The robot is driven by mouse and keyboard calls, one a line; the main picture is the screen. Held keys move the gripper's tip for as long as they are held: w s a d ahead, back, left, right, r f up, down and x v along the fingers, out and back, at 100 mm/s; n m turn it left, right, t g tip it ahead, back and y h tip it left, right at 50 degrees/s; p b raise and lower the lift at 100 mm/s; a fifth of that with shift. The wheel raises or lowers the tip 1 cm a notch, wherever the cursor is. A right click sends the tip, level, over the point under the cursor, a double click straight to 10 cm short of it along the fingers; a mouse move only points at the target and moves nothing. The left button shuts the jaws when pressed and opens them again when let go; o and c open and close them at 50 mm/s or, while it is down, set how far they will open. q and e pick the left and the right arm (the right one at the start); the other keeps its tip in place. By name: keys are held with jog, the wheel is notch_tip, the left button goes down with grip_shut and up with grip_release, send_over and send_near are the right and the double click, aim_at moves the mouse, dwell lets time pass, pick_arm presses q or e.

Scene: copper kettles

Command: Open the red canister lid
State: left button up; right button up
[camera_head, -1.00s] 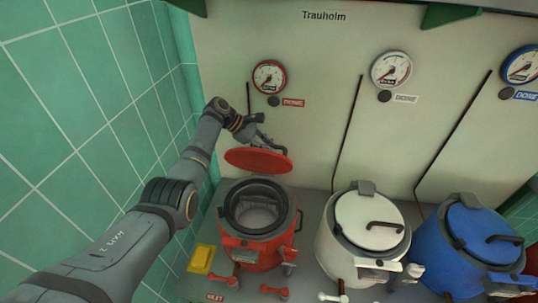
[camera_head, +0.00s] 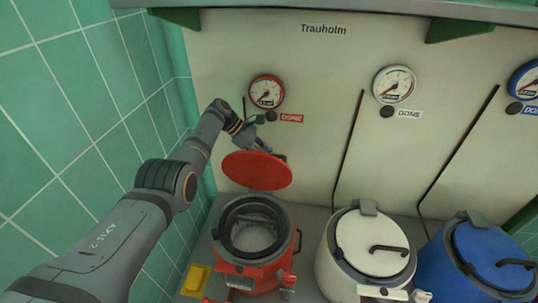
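The red canister (camera_head: 284,263) stands at the lower left with its dark-rimmed mouth open, and its hollow inside shows. Its round red lid (camera_head: 257,171) is raised above the back of the mouth, tilted up with a flat face towards me. My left gripper (camera_head: 264,146) is at the lid's upper edge, partly behind it. The lid hides part of the fingers, so I cannot tell whether they are closed or touching it. My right gripper is out of view.
A white canister (camera_head: 356,262) and a blue canister (camera_head: 455,270) stand to the right, both with lids down. Gauges in red (camera_head: 266,92) and white (camera_head: 394,84) hang on the pale panel behind. A green tiled wall (camera_head: 60,110) bounds the left. A yellow block (camera_head: 196,280) lies beside the red canister.

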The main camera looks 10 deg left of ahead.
pick_arm(q)
jog(key=shift+o, duration=0.9)
jog(key=shift+f, duration=0.15)
jog(key=shift+a+r, duration=0.15)
jog(key=shift+r, duration=0.05)
jog(key=v, duration=1.1)
jog(key=shift+a+r, duration=0.15)
jog(key=shift+a, duration=0.05)
